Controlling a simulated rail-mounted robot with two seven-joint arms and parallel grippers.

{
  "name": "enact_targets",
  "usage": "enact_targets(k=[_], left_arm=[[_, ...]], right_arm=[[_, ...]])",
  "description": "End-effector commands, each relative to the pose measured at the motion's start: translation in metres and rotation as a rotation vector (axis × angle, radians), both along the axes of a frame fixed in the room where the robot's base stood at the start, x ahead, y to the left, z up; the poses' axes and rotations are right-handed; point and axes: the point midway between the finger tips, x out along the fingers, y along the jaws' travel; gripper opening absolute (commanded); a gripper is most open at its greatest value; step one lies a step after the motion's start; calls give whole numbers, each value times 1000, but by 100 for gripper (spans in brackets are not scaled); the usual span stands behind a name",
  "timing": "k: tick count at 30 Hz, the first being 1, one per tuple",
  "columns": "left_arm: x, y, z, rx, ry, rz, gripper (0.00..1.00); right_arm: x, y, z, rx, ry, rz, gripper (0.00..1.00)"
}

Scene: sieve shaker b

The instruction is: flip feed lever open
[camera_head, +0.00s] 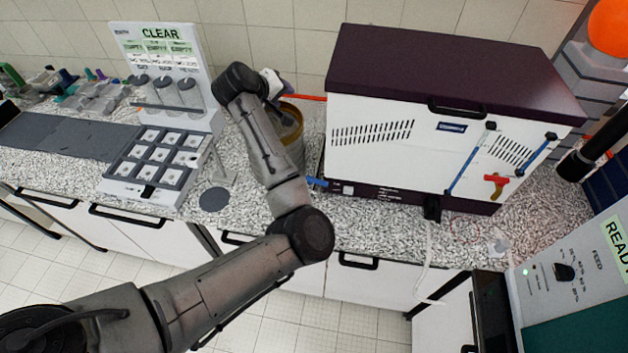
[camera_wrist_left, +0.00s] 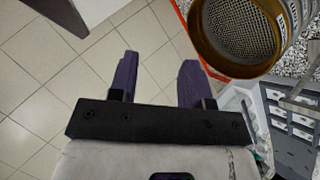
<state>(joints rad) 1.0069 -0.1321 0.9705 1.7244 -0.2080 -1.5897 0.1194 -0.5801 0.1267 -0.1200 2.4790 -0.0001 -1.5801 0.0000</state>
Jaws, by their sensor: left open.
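No lever is labelled as the feed lever. A red T-shaped handle (camera_head: 496,182) sits on the front of the white cabinet (camera_head: 372,135). A blue lever-like piece (camera_head: 316,182) sticks out at the cabinet's lower left. In the left wrist view the gripper (camera_wrist_left: 158,82) is open and empty, purple fingers apart over floor tiles, with the sieve (camera_wrist_left: 237,35) to the right. My right gripper is not in view.
A rack with a CLEAR display (camera_head: 160,34) and a tray of square cells (camera_head: 160,158) stands left on the speckled counter (camera_head: 375,232). A round grey disc (camera_head: 214,199) lies in front of it. Blue bars run along the cabinet front. An orange ball (camera_head: 610,27) is at the upper right.

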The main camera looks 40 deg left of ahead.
Motion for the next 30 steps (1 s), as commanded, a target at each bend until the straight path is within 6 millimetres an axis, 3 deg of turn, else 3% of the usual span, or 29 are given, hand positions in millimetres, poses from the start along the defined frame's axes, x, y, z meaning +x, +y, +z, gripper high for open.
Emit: enact_targets(k=[1,3,4,7,10,16,23,30], left_arm=[[7,-2,-41,-45,35,-13,44],[14,-10,-83,-143,125,-28,44],[16,-17,-106,-222,195,-22,44],[9,-41,-142,-447,414,56,44],[0,-54,-158,-575,548,157,44],[-11,-62,-162,-727,650,342,44],[-10,-66,-169,-776,661,412,44],[1,-78,-204,-777,662,411,44]], right_arm=[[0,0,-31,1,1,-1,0],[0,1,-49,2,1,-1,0],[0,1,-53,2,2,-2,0],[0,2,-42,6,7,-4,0],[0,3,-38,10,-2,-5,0],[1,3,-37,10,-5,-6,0],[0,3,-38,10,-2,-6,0],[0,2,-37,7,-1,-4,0]])
